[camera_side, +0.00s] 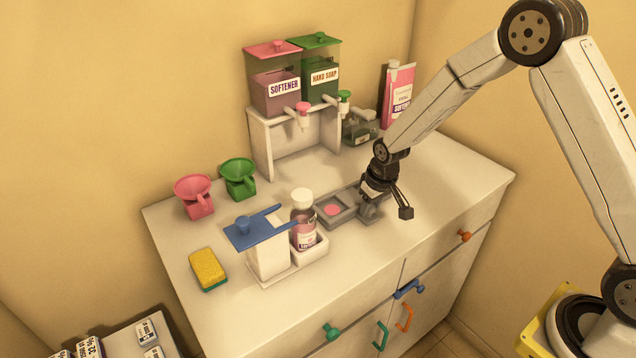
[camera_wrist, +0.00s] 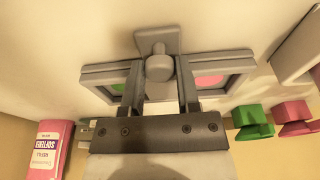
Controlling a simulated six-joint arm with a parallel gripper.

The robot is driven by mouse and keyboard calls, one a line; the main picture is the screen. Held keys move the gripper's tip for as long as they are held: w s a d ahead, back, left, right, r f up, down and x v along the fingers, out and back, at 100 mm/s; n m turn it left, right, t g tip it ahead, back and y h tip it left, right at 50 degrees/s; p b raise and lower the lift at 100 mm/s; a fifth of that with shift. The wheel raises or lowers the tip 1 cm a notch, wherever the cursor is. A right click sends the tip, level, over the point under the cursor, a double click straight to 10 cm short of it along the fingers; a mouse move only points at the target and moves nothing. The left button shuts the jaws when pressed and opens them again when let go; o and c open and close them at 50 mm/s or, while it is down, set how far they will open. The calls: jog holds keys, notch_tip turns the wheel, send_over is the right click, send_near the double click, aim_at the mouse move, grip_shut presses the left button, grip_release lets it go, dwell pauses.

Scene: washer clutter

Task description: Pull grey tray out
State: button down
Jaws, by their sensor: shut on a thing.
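The grey tray (camera_side: 350,218) lies on the white cabinet top, right of the brown bottle. In the side view one compartment with a pink content (camera_side: 332,209) shows; my gripper hides much of the other end. In the wrist view the grey tray (camera_wrist: 240,67) shows a green patch (camera_wrist: 117,84) and a pink patch (camera_wrist: 208,80) in its compartments. A round grey knob (camera_wrist: 159,66) stands at its middle edge.
A bottle (camera_side: 303,228) in a white holder and a blue-topped stand (camera_side: 262,245) are left of the tray. The white dispenser rack (camera_side: 290,145) stands behind. The cabinet top's right side is clear.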

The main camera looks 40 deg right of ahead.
jog(key=shift+c, duration=2.2)
grip_release()
jog(key=shift+r, duration=0.15)
jog(key=shift+r, duration=3.85)
jog(key=shift+s+r, duration=0.2)
jog(key=shift+s, duration=0.35)
jog(key=s+a+r, duration=0.1)
jog(key=s+r, duration=0.1)
jog(key=s, duration=1.6)
jog(key=shift+s+a, duration=0.15)
jog(key=shift+a, duration=0.1)
